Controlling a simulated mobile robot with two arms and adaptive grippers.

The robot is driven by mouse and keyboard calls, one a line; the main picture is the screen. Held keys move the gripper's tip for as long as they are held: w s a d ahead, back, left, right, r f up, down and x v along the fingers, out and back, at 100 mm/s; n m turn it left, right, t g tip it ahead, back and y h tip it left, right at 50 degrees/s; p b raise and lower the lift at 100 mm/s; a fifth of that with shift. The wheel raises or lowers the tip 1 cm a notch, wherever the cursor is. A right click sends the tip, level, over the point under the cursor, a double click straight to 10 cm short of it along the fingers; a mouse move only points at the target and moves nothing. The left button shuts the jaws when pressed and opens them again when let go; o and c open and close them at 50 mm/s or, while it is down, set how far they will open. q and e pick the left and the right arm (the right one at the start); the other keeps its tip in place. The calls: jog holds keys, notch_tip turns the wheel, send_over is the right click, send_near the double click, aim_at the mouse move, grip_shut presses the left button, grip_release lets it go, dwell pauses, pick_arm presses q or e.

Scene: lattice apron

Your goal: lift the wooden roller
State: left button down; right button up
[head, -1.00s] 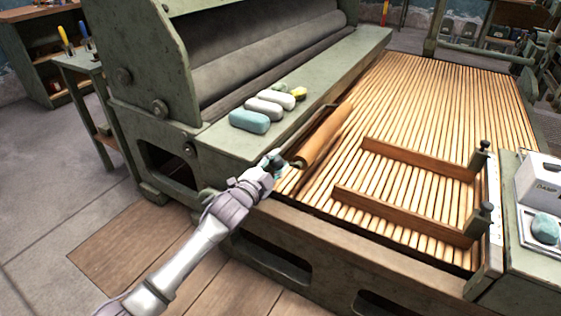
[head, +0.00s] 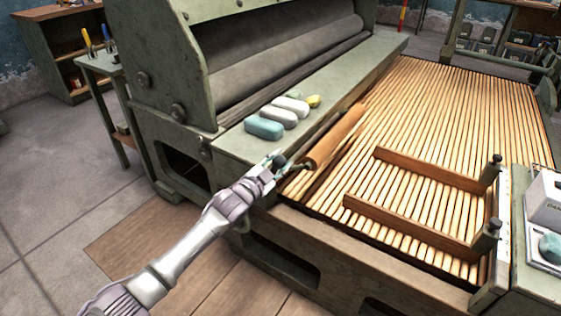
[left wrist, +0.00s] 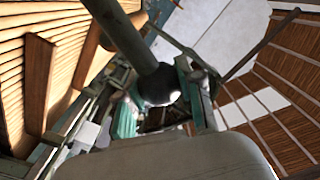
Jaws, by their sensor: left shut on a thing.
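The wooden roller (head: 337,134), a plain brown cylinder on a metal frame, is at the left edge of the slatted bed, next to the machine's green ledge. A dark strip shows beneath it, and it appears slightly above the slats. My left gripper (head: 277,163) is shut on the dark grip at its near end. In the left wrist view, a grey-green rod (left wrist: 128,32) ends in a round dark knob between the teal finger pads of my left gripper (left wrist: 158,98). My right gripper is not in view.
Several bars and a yellow piece, among them a teal one (head: 264,128), lie on the green ledge (head: 232,147). A wooden frame (head: 405,229) lies on the slatted bed (head: 465,110). Slats right of the roller are clear. A box stands at far right.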

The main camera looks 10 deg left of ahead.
pick_arm(q)
jog(key=shift+a+r, duration=0.1)
jog(key=shift+a, duration=0.05)
jog(key=c, duration=0.7)
grip_release()
jog(key=shift+a, duration=0.1)
jog(key=shift+s, duration=0.3)
jog(key=v, duration=1.1)
jog(key=shift+s+a, duration=0.1)
jog(key=shift+s, duration=0.1)
